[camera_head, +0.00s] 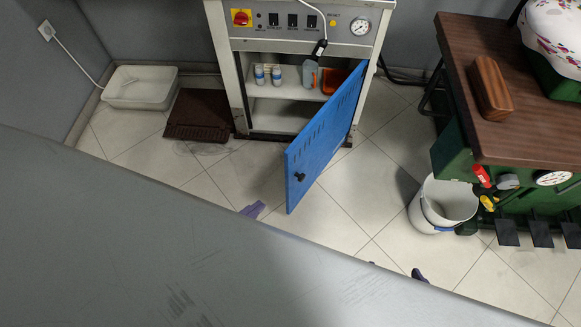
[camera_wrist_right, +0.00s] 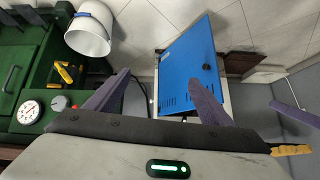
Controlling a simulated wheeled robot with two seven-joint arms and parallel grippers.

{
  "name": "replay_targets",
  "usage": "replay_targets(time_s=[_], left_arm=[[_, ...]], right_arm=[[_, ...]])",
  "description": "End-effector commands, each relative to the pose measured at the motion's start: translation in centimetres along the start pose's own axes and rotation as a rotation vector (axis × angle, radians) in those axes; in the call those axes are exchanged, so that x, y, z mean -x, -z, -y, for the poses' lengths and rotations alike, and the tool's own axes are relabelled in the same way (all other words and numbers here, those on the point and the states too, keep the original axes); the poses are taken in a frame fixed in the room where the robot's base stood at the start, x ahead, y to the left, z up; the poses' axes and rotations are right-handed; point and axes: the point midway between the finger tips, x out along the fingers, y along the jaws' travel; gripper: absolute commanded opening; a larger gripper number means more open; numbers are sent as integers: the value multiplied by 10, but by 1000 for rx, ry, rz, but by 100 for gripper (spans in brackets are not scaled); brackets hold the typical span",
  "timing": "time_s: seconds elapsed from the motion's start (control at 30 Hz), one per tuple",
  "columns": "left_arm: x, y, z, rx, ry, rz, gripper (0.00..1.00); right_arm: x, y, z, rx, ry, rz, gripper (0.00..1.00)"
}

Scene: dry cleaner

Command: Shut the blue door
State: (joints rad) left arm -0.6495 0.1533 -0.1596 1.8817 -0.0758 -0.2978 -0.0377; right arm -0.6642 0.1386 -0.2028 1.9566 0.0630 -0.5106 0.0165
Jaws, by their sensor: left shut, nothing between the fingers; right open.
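The blue door (camera_head: 325,137) of the cabinet stands wide open in the head view, its right side at the cabinet's right edge and its free edge swung out toward me. A black knob (camera_head: 299,176) sits near that free edge. The door also shows in the right wrist view (camera_wrist_right: 187,58), beyond the fingers. My left gripper (camera_head: 252,210) is shut and empty, left of the free edge and apart from it; only its purple tip shows. My right gripper (camera_head: 396,270) is open and empty, right of the door and nearer me; its spread fingers show in the wrist view (camera_wrist_right: 160,92).
The cabinet (camera_head: 274,121) holds bottles and an orange item on its shelves. A white bucket (camera_head: 440,206) and a green workbench (camera_head: 455,155) stand to the right. A brown mat (camera_head: 203,112) and a pale tray (camera_head: 140,88) lie left. Tiled floor around the door is clear.

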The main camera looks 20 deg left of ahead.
Motion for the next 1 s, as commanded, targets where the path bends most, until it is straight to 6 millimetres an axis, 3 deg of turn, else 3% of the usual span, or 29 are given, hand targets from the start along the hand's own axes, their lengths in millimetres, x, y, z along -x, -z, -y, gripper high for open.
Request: replay_targets(time_s=[0.03,0.23,0.5,0.7,0.87,1.0], left_arm=[[-28,-18,11,-85,33,-55,0],[-82,-17,47,-497,158,-305,0],[-131,-30,46,-1057,253,-596,0],[-151,-49,31,-1353,263,-733,0],[-156,-57,25,-1459,257,-781,0],[-162,-51,20,-1479,257,-793,0]], right_arm=[[-27,-19,0,0,10,3,75],[-76,-46,9,2,56,25,75],[-128,-83,24,22,126,60,75],[-146,-100,33,39,166,80,75],[-150,-103,36,46,181,87,75],[-148,-101,38,45,187,84,75]])
